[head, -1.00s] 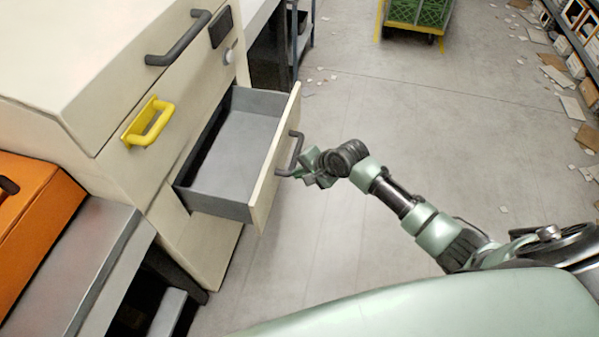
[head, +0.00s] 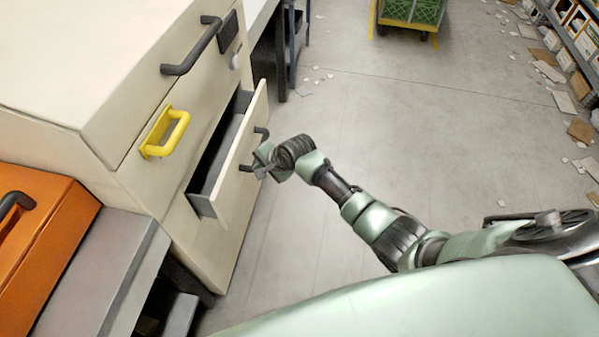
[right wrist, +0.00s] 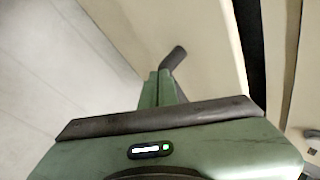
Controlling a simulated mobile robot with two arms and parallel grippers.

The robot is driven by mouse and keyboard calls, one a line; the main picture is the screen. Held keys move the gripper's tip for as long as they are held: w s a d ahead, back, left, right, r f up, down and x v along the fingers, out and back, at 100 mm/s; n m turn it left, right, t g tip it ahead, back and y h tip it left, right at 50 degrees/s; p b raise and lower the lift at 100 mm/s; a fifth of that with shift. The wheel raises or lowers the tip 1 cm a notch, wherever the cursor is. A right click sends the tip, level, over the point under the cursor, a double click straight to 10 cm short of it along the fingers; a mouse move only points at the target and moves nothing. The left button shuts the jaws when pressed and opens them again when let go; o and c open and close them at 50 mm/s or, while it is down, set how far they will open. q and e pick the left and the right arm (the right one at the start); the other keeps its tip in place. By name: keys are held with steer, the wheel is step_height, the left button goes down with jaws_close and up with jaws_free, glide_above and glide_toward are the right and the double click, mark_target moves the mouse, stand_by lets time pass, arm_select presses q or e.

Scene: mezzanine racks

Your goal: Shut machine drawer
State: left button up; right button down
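The machine drawer (head: 241,150) has a cream front and a grey inside, and stands partly open from the cream machine (head: 150,185). The grip itself is partly hidden. My left gripper is not in view.
A yellow handle (head: 165,134) and a dark upper handle (head: 192,47) stick out of the machine. An orange case (head: 50,240) sits on a grey surface at the left. A green crate cart (head: 410,12) and shelving (head: 570,45) stand farther off.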

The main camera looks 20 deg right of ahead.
mark_target(235, 161)
steer(key=w+a, duration=0.1)
steer(key=w+a+b, duration=0.1)
steer(key=a, duration=0.1)
steer(key=shift+w+a+f, duration=0.2)
steer(key=shift+w+a, duration=0.05)
steer(key=w+a, duration=0.1)
steer(key=w+a+b, duration=0.1)
steer(key=shift+a+r, duration=0.1)
steer(key=shift+a, duration=0.25)
steer(key=shift+w+a, duration=0.1)
steer(key=shift+a, duration=0.2)
steer(key=shift+r, duration=0.1)
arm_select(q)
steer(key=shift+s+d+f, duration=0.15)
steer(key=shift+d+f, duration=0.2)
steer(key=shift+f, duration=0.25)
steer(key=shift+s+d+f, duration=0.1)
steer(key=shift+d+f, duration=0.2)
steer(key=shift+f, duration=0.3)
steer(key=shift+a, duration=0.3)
